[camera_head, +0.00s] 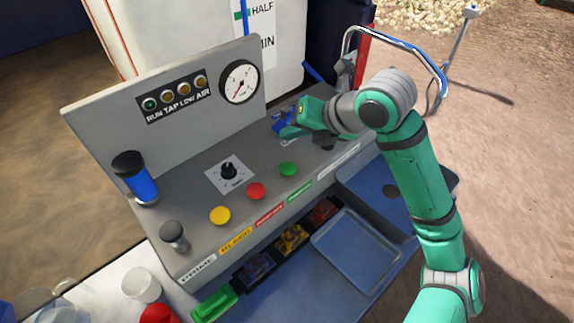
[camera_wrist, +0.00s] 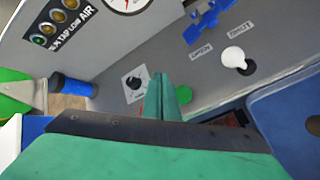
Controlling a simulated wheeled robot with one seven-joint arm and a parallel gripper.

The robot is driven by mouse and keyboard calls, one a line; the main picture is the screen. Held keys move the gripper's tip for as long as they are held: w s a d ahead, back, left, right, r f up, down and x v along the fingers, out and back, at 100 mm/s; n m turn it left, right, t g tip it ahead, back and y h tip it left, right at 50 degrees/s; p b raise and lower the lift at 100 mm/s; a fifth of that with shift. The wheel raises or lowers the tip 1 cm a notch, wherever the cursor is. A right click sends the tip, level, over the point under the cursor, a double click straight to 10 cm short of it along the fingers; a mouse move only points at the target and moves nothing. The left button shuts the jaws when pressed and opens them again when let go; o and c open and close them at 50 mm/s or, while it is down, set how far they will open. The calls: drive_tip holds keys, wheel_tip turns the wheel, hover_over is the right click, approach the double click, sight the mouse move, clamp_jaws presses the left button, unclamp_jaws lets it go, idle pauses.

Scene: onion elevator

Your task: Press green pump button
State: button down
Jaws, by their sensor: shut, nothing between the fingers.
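The green button (camera_head: 288,169) sits at the right end of a row on the sloped grey panel, right of the red button (camera_head: 256,191) and yellow button (camera_head: 219,215). A green label lies below it. My gripper (camera_head: 285,132) is shut and empty, above the panel, behind the green button in the head view and apart from it. In the wrist view my closed fingers (camera_wrist: 160,88) point over the panel near the black dial (camera_wrist: 133,82).
A blue lever (camera_head: 280,122) is beside my fingertips and also shows in the wrist view (camera_wrist: 207,22). A white knob (camera_wrist: 233,57) stands near it. A gauge (camera_head: 239,82) and indicator lights (camera_head: 176,96) are on the upright panel.

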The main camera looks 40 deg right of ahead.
hover_over(291, 169)
wheel_tip(291, 169, down, 7)
drive_tip(key=shift+r, duration=0.1)
drive_tip(key=shift+a+f, duration=0.1)
drive_tip(key=shift+f, duration=0.65)
drive_tip(key=shift+s, duration=0.15)
idle(1.1)
drive_tip(key=shift+f, duration=0.2)
idle(0.3)
